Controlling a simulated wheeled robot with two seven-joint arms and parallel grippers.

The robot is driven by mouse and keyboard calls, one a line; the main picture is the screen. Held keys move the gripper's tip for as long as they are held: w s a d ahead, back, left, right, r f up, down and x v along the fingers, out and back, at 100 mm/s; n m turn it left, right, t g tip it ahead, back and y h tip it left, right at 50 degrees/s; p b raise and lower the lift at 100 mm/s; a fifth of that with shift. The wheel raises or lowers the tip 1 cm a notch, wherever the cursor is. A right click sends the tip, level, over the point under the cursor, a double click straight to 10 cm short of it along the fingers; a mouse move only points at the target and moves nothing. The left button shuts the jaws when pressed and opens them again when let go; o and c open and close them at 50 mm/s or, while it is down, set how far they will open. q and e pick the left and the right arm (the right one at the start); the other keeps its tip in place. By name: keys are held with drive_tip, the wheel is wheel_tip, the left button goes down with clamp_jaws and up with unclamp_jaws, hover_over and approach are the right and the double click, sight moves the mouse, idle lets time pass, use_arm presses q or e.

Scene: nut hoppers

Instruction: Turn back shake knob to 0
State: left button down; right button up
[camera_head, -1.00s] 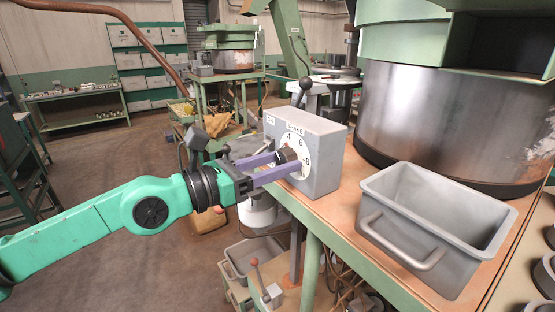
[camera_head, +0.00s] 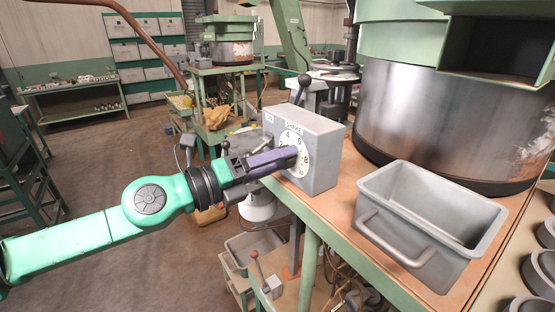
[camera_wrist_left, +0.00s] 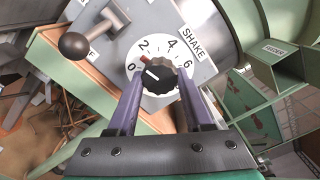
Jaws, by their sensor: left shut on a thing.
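The grey control box (camera_head: 322,180) stands on the bench and carries a white dial (camera_head: 306,170) under a SHAKE label (camera_wrist_left: 192,42). In the left wrist view the dark ridged knob (camera_wrist_left: 165,78) sits at the dial's centre. A white line on the knob and a red mark at its edge are on the side of 0 and 2, the red one between these numbers. My left gripper (camera_head: 291,155) is shut on the knob, its two purple fingers on either side of it. In the head view the fingers hide the knob. My right gripper is not in view.
A lever with a dark ball (camera_wrist_left: 75,46) sticks out of the box beside the dial. A grey bin (camera_head: 405,253) stands on the bench to the right, before a large metal drum (camera_head: 430,125). Free air lies left of the box.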

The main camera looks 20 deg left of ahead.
use_arm(q)
drive_tip(key=n, duration=0.6)
drive_tip(key=shift+r+n+b, duration=0.15)
drive_tip(key=shift+n+b, duration=0.15)
drive_tip(key=shift+n, duration=0.1)
idle(0.3)
drive_tip(key=shift+c, duration=1.5)
unclamp_jaws()
